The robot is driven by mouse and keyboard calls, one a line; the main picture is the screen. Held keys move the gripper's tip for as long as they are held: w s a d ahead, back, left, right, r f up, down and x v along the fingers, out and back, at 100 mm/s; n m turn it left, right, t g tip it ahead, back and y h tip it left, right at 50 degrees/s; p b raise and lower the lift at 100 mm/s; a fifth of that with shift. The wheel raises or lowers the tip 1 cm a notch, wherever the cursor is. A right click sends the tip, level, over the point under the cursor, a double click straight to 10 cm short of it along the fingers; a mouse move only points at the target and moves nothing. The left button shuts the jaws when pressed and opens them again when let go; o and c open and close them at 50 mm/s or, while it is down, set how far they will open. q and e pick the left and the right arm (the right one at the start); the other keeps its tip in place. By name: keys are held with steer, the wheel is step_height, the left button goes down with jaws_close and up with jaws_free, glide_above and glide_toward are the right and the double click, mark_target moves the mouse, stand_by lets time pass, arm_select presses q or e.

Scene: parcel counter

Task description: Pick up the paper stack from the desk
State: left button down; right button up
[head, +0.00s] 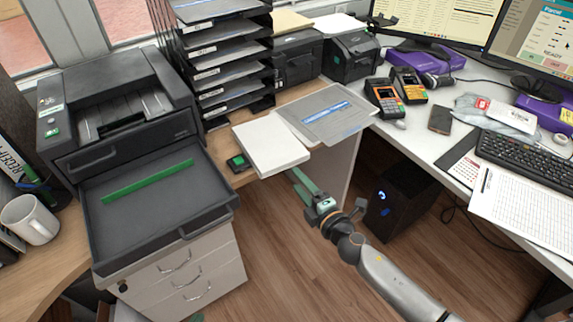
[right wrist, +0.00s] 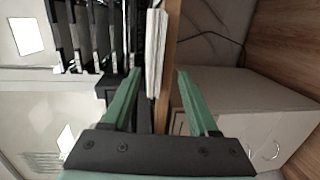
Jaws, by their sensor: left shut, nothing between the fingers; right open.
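The white paper stack (head: 270,147) lies flat on the wooden desk, its near end reaching past the front edge. My right gripper (head: 299,180), with green fingers, is open just in front of and slightly below the stack's near right corner. In the right wrist view the stack (right wrist: 156,50) is seen edge-on, ahead of and between the open fingertips (right wrist: 157,75); no contact shows. A small green bit at the head view's bottom edge looks like the tip of my left gripper (head: 197,317), shut and well away from the stack; the rest is out of frame.
A grey folder (head: 325,113) lies against the stack's right side. A small black-green item (head: 238,162) sits at its left. A black printer (head: 130,120) with an extended tray and a tower of letter trays (head: 220,60) stand left and behind. Floor space in front is clear.

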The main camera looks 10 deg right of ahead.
mark_target(287, 166)
steer(key=x, duration=0.5)
steer(key=shift+w+a+r+b, duration=0.1)
steer(key=shift+w+r+b, duration=0.2)
steer(key=shift+w, duration=0.15)
steer(key=shift+w+a, duration=0.15)
steer(key=shift+w, duration=0.35)
arm_select(q)
steer(key=shift+w+d, duration=0.15)
steer(key=shift+d, duration=0.05)
arm_select(e)
steer(key=shift+w, duration=0.2)
jaws_close()
arm_select(q)
steer(key=shift+f, duration=0.1)
steer(key=shift+s, duration=0.2)
